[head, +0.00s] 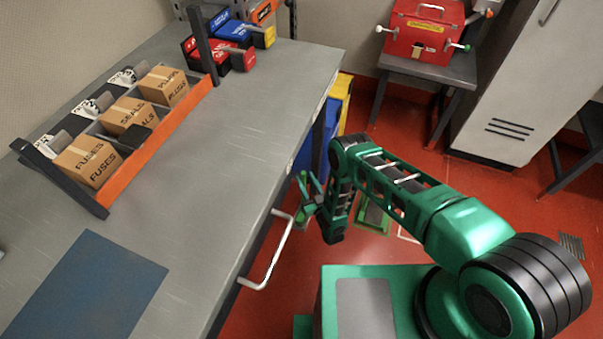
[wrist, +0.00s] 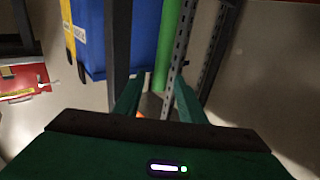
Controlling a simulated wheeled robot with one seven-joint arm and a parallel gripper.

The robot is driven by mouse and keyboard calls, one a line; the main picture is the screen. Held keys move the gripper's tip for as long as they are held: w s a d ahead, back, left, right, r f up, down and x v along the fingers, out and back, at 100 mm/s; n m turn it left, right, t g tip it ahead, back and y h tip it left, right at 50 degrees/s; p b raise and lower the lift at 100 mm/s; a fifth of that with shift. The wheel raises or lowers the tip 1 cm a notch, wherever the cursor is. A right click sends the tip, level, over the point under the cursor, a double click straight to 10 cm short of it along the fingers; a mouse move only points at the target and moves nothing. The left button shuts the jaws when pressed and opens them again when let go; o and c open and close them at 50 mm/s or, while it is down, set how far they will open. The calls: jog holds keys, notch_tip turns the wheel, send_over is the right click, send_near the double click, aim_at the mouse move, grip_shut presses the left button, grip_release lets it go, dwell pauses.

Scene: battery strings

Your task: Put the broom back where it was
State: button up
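I cannot make out a broom for certain in either view. My gripper (head: 306,194) is low beside the workbench's right edge, near a pale bar handle. A small orange spot shows low between the fingers.
The grey workbench (head: 225,130) carries a rack of boxes (head: 160,140) and a blue mat (head: 88,290). A white bar handle (head: 270,258) juts from its side. Blue and yellow bins (head: 340,98) stand beyond. A red case (head: 422,30) sits on a small table.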

jog(key=v, duration=0.5)
dwell(0.5)
